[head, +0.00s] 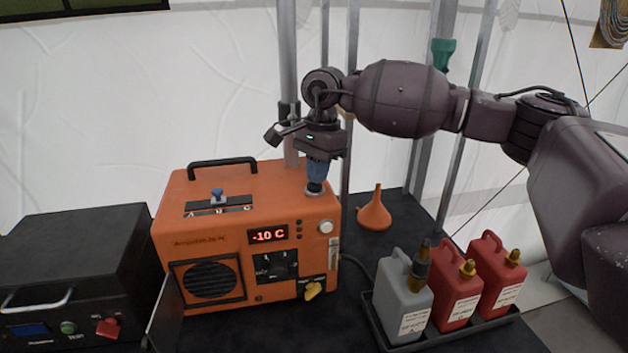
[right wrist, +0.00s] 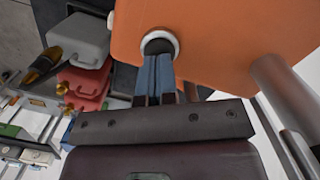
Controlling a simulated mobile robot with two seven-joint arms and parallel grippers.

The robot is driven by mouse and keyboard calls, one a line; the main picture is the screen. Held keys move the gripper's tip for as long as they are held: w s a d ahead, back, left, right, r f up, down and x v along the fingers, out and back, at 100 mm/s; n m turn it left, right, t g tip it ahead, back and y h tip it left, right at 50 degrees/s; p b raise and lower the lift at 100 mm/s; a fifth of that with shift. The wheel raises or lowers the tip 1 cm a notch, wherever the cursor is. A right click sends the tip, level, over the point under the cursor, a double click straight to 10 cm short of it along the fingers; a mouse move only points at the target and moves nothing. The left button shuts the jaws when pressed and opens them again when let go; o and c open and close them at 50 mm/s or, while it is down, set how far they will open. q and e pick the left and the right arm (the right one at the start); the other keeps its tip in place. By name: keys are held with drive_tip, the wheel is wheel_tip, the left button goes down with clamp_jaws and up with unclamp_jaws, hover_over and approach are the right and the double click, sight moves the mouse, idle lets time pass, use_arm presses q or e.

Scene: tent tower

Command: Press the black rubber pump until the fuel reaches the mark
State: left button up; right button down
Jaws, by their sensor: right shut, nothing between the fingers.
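The orange heater (head: 180,215) stands on the dark table, its display reading -10 C. My right gripper (head: 316,182) is shut and empty, pointing down at the top right of the heater. In the right wrist view its blue fingers (right wrist: 157,62) reach to the black rubber pump (right wrist: 157,46), which sits in a pale ring. The fingertips look to be on or just over the pump; they hide much of it, and I cannot tell how far it is pressed. A narrow sight tube (head: 334,252) is on the heater's right side; fuel level and mark are too small to read. My left gripper is out of view.
A black box (head: 70,250) stands at left. An orange funnel (head: 375,213) is behind right. A grey can (head: 402,305) and red cans (head: 455,298) stand in a black tray (head: 440,340) at front right. Metal poles (head: 350,120) rise close behind my right gripper.

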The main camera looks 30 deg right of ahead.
drive_tip(key=shift+w+d+r, duration=0.15)
drive_tip(key=shift+d, duration=0.35)
drive_tip(key=shift+w+d+r, duration=0.15)
drive_tip(key=shift+d, duration=0.4)
drive_tip(key=shift+w+d+r, duration=0.15)
drive_tip(key=shift+d, duration=0.35)
drive_tip(key=shift+a+r, duration=0.1)
drive_tip(key=shift+r, duration=0.05)
wheel_tip(320, 180, up, 11)
drive_tip(key=d, duration=0.1)
drive_tip(key=shift+w+f, duration=0.15)
drive_tip(key=shift+f, duration=0.05)
drive_tip(key=shift+f, duration=0.1)
